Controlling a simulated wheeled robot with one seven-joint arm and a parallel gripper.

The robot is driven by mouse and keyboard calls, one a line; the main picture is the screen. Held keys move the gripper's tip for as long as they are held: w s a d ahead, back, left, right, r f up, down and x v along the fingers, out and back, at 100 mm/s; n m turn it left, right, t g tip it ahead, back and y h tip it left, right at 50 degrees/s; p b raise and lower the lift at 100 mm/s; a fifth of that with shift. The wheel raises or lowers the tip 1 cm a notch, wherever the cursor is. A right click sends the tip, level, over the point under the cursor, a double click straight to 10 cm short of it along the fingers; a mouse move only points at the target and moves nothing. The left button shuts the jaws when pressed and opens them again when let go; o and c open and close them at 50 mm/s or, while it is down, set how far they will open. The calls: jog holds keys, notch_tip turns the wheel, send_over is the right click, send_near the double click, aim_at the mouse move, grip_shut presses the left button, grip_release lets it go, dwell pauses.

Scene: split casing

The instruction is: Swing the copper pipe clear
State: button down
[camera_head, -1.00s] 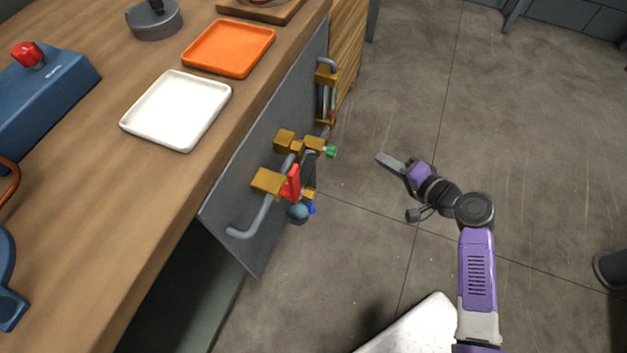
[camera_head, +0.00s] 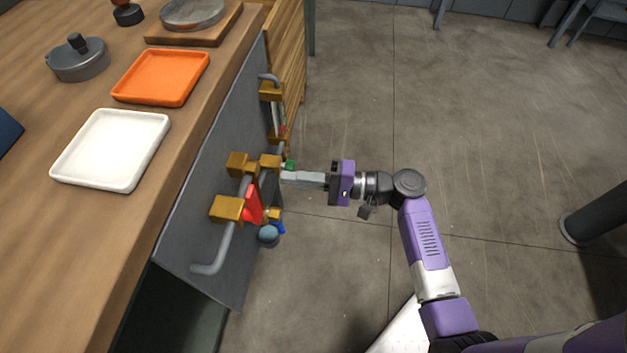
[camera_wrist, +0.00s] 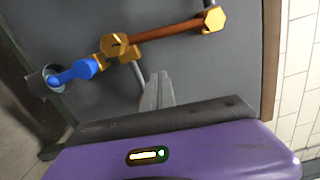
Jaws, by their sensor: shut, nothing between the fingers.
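The copper pipe (camera_wrist: 168,32) shows in the wrist view as a brown tube across a grey panel (camera_wrist: 185,70). It runs between a brass fitting (camera_wrist: 115,45) on the left and a brass hex fitting (camera_wrist: 213,19) on the right. In the head view I cannot clearly make it out. My gripper (camera_head: 287,177) is shut and empty, its fingers pointing left at the panel's fittings, close to a green knob (camera_head: 289,165). In the wrist view the fingertips (camera_wrist: 155,85) are below the copper pipe in the picture; contact cannot be told.
The panel carries a grey pipe (camera_head: 217,258), brass blocks (camera_head: 227,209), a red lever (camera_head: 253,205) and a round blue-grey part (camera_head: 268,233). A blue valve part (camera_wrist: 75,70) shows in the wrist view. The wooden counter (camera_head: 75,225) holds trays.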

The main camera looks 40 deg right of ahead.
jog(key=shift+a+r, duration=0.2)
jog(key=shift+a, duration=2.4)
jog(key=a+m+p, duration=0.1)
jog(key=s+a+m+p, duration=0.1)
jog(key=p, duration=0.1)
jog(key=s+a+m+p, duration=0.1)
jog(key=m+p, duration=0.1)
jog(key=shift+r, duration=0.4)
jog(key=a+m+p, duration=0.1)
jog(key=p, duration=0.1)
jog(key=s+a+r+m+p, duration=0.1)
jog(key=m+p, duration=0.1)
jog(key=s+a+m+p, duration=0.1)
jog(key=m+p, duration=0.1)
jog(key=shift+s+r, duration=0.15)
